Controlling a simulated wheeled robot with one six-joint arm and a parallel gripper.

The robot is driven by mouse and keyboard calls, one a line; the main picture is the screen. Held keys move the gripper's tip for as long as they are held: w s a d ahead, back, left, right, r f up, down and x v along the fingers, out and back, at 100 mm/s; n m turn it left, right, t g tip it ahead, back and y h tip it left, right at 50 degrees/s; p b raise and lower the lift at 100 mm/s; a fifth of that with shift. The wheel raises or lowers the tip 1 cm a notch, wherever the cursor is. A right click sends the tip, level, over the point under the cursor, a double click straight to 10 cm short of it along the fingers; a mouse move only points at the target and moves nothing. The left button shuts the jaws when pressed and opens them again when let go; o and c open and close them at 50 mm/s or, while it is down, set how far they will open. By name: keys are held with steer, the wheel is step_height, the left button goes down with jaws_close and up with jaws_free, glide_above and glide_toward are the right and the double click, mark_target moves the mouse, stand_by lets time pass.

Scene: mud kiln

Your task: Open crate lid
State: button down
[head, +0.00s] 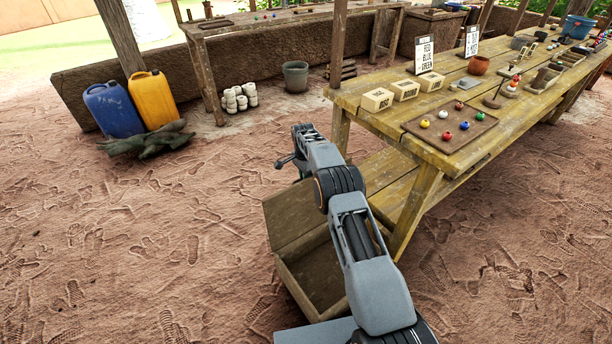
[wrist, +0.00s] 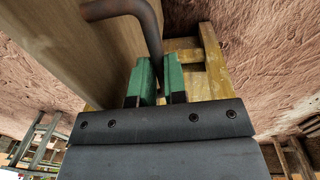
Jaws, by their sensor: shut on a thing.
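The wooden crate (head: 287,277) stands on the ground beside the near leg of the long table, partly hidden by my arm. Its lid (head: 290,217) is raised steeply and the hollow inside shows. In the wrist view the lid (wrist: 75,45) is a broad plain board on the left. A bent dark metal handle (wrist: 146,22) runs down between the green fingers of my gripper (wrist: 155,85), which is shut on it. In the head view my gripper (head: 284,162) is above the lid's upper edge, and the handle's grip is hard to make out.
The long wooden table (head: 400,128) on the right carries a tray of coloured balls (head: 450,124) and small boxes (head: 378,99). Blue (head: 113,109) and yellow (head: 153,99) jerrycans stand at the left wall. The muddy ground left of the crate is clear.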

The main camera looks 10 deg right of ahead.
steer(key=c, duration=1.4)
jaws_free()
steer(key=shift+s+a+f, duration=0.15)
steer(key=shift+a+f, duration=0.2)
steer(key=shift+f, duration=0.15)
steer(key=shift+o, duration=1.2)
steer(key=shift+d+r, duration=0.2)
steer(key=shift+d, duration=0.15)
step_height(320, 180, up, 14)
steer(key=w+p, duration=0.1)
steer(key=p, duration=0.3)
steer(key=shift+a+f, duration=0.15)
steer(key=shift+a, duration=0.1)
